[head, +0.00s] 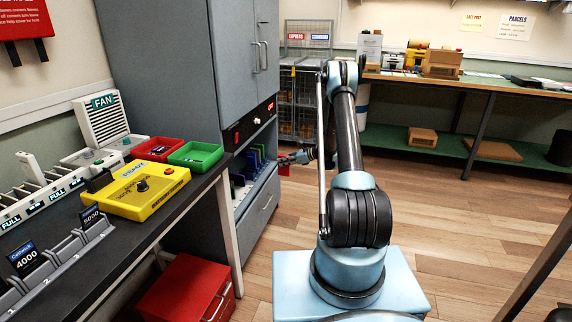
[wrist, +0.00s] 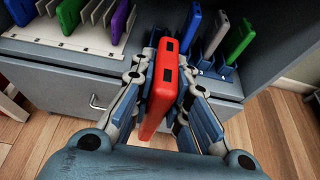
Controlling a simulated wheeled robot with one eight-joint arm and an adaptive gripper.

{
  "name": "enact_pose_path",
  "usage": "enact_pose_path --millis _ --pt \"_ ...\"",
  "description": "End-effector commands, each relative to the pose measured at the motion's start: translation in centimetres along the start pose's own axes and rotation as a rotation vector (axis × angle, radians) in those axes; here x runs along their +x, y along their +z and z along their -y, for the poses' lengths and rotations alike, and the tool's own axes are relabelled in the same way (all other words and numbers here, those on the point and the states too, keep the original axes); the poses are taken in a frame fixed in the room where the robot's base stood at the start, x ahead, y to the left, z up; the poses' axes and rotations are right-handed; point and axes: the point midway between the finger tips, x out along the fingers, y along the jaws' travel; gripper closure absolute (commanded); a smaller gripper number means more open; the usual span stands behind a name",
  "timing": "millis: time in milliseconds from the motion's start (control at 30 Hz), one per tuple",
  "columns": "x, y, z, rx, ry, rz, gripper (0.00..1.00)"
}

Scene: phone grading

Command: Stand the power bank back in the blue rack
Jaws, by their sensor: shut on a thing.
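My gripper (wrist: 165,112) is shut on a red power bank (wrist: 162,98), which stands upright between its fingers with its dark-ported end towards the wrist camera. In the head view my gripper (head: 297,158) is small, just right of the open cabinet bay. In the wrist view the blue rack (wrist: 224,71) is on the cabinet shelf beyond the right finger. It has slate-blue dividers and holds blue, grey and green power banks. The power bank is apart from the rack, in front of the shelf edge. The right finger hides part of the rack.
A pale tray (wrist: 60,42) with blue, green and purple devices lies left on the same shelf. A grey drawer (head: 262,205) is below. The workbench left holds a yellow tester (head: 135,190) and red and green bins. The floor right of the cabinet is clear.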

Motion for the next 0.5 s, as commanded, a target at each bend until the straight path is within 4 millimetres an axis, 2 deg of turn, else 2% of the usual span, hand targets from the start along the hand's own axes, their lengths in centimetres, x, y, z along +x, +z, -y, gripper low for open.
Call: enact_pose_path --millis 500 --pt "4.8 1.9 0.0 0.0 0.001 0.0 1.0"
